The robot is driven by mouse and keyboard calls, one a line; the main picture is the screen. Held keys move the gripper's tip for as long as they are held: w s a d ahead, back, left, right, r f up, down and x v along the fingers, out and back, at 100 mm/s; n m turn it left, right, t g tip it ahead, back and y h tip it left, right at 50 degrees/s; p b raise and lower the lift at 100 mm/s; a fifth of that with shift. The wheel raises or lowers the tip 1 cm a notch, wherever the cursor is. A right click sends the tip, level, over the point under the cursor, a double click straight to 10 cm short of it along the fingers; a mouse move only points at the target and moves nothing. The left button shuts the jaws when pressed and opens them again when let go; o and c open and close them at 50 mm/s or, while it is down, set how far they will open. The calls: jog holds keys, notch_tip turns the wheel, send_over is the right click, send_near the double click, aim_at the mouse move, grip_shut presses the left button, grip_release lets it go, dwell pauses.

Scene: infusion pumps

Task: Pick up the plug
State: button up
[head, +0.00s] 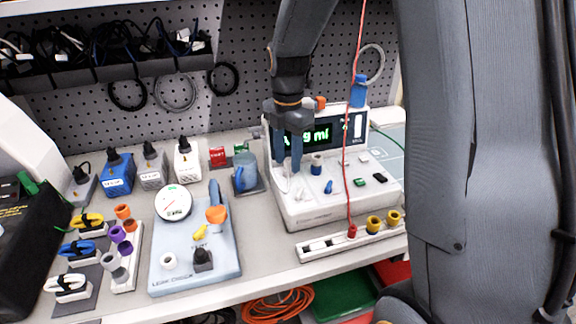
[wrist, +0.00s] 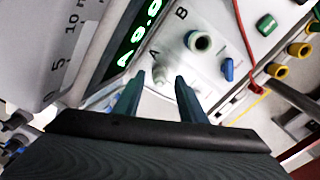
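My gripper (head: 288,162) hangs over the front panel of the white pump unit (head: 340,205), fingers pointing down and apart. In the wrist view my gripper (wrist: 161,82) is open, with nothing clearly held between its fingers. A pale, translucent plug-like piece (wrist: 168,70) sits at the port marked A, just beyond and between the fingertips. I cannot tell whether it is the plug. A round dark-holed port marked B (wrist: 199,42) is beside it. A blue lever (wrist: 227,69) and a green button (wrist: 266,25) are farther right on the panel.
A red cable (head: 352,190) runs down in front of the unit to a white socket strip (head: 320,245) with yellow sockets. A pale blue leak-check board (head: 190,275) stands left, with several coloured connectors nearby. The pegboard (head: 240,100) stands behind.

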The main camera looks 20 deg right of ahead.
grip_shut()
